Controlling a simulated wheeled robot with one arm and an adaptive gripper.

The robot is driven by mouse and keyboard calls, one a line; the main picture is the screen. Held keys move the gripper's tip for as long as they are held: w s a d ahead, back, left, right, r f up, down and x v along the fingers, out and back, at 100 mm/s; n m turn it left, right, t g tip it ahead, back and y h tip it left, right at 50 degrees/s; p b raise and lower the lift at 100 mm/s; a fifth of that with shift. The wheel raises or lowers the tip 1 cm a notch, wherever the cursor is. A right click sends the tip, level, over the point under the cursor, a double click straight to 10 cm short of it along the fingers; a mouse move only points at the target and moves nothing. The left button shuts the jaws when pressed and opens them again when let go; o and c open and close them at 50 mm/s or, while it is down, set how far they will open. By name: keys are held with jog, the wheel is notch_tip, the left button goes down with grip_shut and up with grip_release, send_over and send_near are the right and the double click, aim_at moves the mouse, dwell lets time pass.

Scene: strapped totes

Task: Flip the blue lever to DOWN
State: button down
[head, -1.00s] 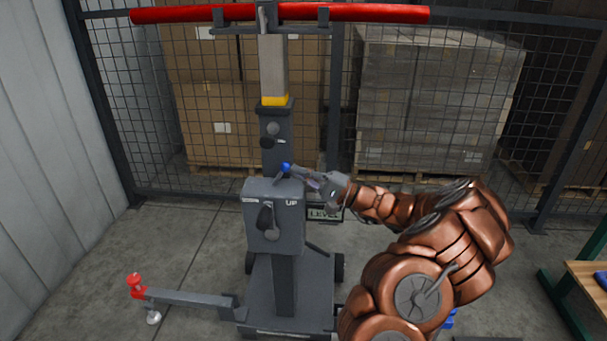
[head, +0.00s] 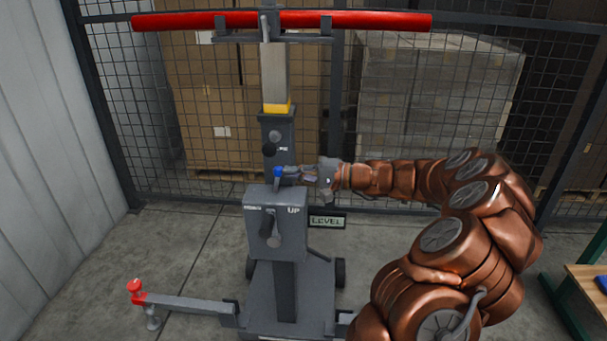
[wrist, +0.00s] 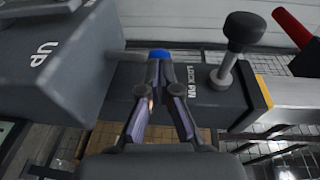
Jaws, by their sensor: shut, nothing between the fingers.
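The blue-tipped lever (head: 278,172) stands nearly upright on top of a grey control box (head: 290,238) on the lift. The box carries a label at its top left, too small to read, and UP at its top right. My gripper (head: 285,173) comes in from the right, shut and empty, its tips right at the lever's blue end. In the wrist view the blue tip (wrist: 160,54) shows just beyond the closed fingertips (wrist: 160,64), which partly hide the lever. I cannot tell whether they touch it.
A black-knobbed lock pin (wrist: 243,30) stands close by on the mast (head: 276,75). A dark crank handle (head: 267,224) is on the box front. A LEVEL display (head: 327,221) is right of the box. A red bar (head: 370,22) crosses above; mesh fence and pallets stand behind.

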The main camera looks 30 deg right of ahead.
aim_at(276, 169)
jog(key=a+r+g+h+p, duration=0.1)
jog(key=w+a+g+h+p, duration=0.1)
jog(key=shift+w+a+r+n+g+h+p, duration=0.15)
jog(key=shift+w+r+n+g+h+p, duration=0.15)
jog(key=shift+r+h, duration=0.1)
jog(key=shift+w+a+f+g+h+p, duration=0.15)
jog(key=shift+w+a+g+h+p, duration=0.45)
jog(key=shift+h, duration=0.3)
jog(key=shift+w+a, duration=0.1)
jog(key=shift+a, duration=0.2)
jog(key=shift+w+a, duration=0.15)
jog(key=shift+a, duration=0.05)
jog(key=r+v, duration=0.1)
jog(key=v, duration=1.3)
jog(key=shift+w+a, duration=0.25)
